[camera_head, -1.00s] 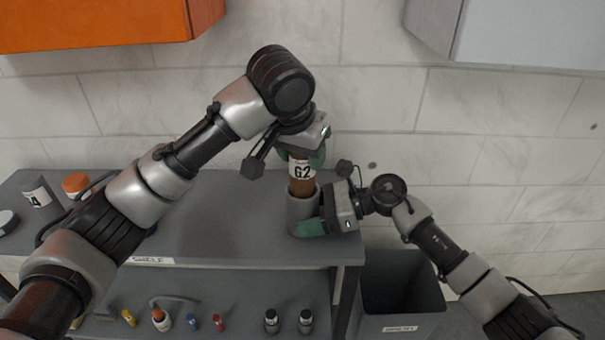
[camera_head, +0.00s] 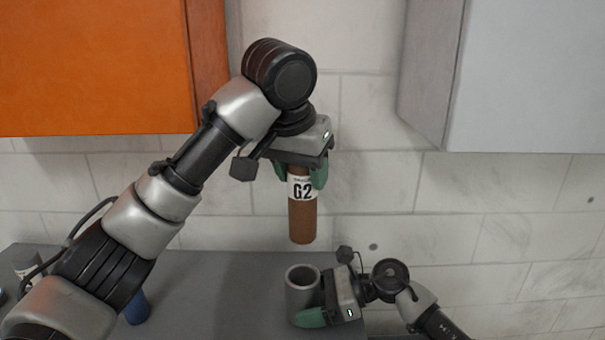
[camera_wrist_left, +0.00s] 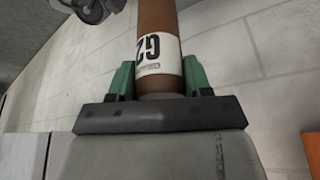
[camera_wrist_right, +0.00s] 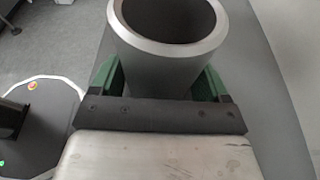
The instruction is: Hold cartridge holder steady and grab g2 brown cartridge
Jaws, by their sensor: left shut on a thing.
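The brown G2 cartridge (camera_head: 302,222) hangs upright in my left gripper (camera_head: 301,172), clear above the holder. In the left wrist view the cartridge (camera_wrist_left: 158,22) sits between the green fingers of my left gripper (camera_wrist_left: 158,82), its G2 label showing. The grey cylindrical cartridge holder (camera_head: 301,297) stands upright on the shelf top with its open end up. My right gripper (camera_head: 318,306) has its fingers around the holder. In the right wrist view the empty-looking holder (camera_wrist_right: 165,65) sits between the green fingers of my right gripper (camera_wrist_right: 162,84).
The grey shelf top (camera_head: 220,290) has bare room left of the holder. A blue item (camera_head: 136,308) and a pale container (camera_head: 27,262) stand at the left, partly behind my left arm. An orange cabinet (camera_head: 95,70) and a grey cabinet (camera_head: 540,80) hang on the wall above.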

